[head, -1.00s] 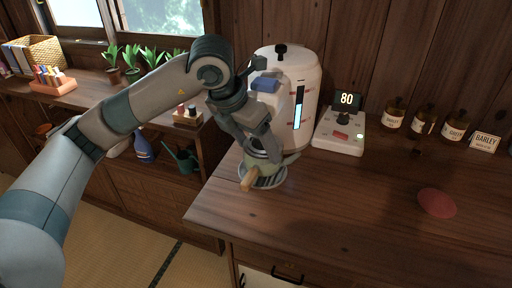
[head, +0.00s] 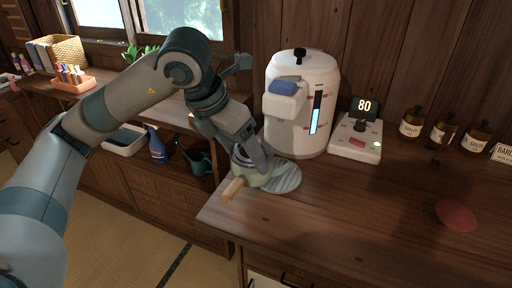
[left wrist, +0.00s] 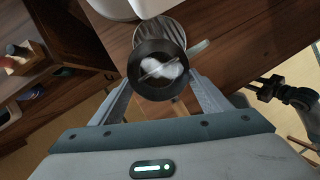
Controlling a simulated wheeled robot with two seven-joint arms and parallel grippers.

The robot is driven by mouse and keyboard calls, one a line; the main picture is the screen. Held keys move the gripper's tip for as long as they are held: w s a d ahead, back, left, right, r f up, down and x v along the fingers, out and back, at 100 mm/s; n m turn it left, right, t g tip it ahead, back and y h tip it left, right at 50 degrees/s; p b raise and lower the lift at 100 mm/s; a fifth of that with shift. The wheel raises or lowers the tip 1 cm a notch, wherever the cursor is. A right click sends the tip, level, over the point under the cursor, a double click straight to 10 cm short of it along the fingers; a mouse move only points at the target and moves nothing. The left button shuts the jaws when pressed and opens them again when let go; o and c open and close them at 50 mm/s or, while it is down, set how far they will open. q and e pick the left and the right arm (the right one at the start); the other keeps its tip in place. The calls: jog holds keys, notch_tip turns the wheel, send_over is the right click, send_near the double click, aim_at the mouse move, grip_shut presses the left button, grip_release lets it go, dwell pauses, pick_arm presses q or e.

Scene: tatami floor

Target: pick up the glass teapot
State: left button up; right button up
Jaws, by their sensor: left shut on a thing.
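The glass teapot (head: 251,177) has a pale green body and a light wooden handle (head: 233,189) pointing toward the front left. My left gripper (head: 252,160) is shut on it from above, and its fingers hide part of the body. The teapot is at the left edge of the counter, beside the round slatted tray (head: 287,178) under the dispenser. I cannot tell how high it is held. In the left wrist view its dark round rim (left wrist: 158,66) shows between my two fingers. A dark jointed part at the right of that view looks like my right gripper (left wrist: 268,88); its jaws are unclear.
The white dispenser (head: 301,100) stands just behind the tray. The counter's front middle (head: 350,220) is clear. A lower shelf is at left.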

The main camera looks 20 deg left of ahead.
pick_arm(q)
jog(key=s+a+b, duration=0.1)
jog(key=s+a, duration=0.5)
jog(key=s, duration=0.2)
jog(key=shift+s, duration=0.3)
pick_arm(e)
jog(key=shift+w+a+r+t+y, duration=0.15)
jog(key=shift+w+a+t+y, duration=0.15)
jog(key=shift+w+a+t, duration=0.35)
jog(key=shift+w+a, duration=0.15)
jog(key=shift+a, duration=0.05)
pick_arm(q)
jog(key=shift+s, duration=0.1)
